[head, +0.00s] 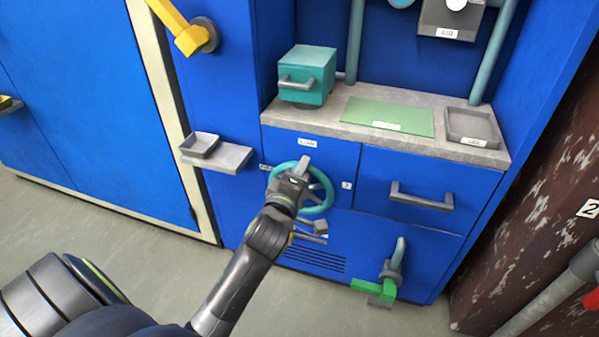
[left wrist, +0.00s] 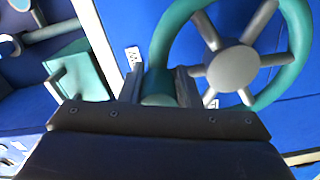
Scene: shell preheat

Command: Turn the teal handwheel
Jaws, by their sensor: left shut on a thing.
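The teal handwheel (head: 327,197) is on the blue front of the cabinet, below the worktop at its left end. It has a teal rim and grey spokes. My left gripper (head: 299,172) is at the wheel and covers its upper left part and hub in the head view. In the left wrist view the wheel (left wrist: 299,50) shows its grey hub and spokes. There the left gripper (left wrist: 159,86) is shut on the rim, with one finger on each side of it. My right gripper is in neither view.
A grey shelf (head: 232,158) with a small tray juts out left of the wheel. A drawer handle (head: 420,198) sticks out to the right. A green lever (head: 372,288) is low on the right. A teal box (head: 306,72) stands on the worktop above.

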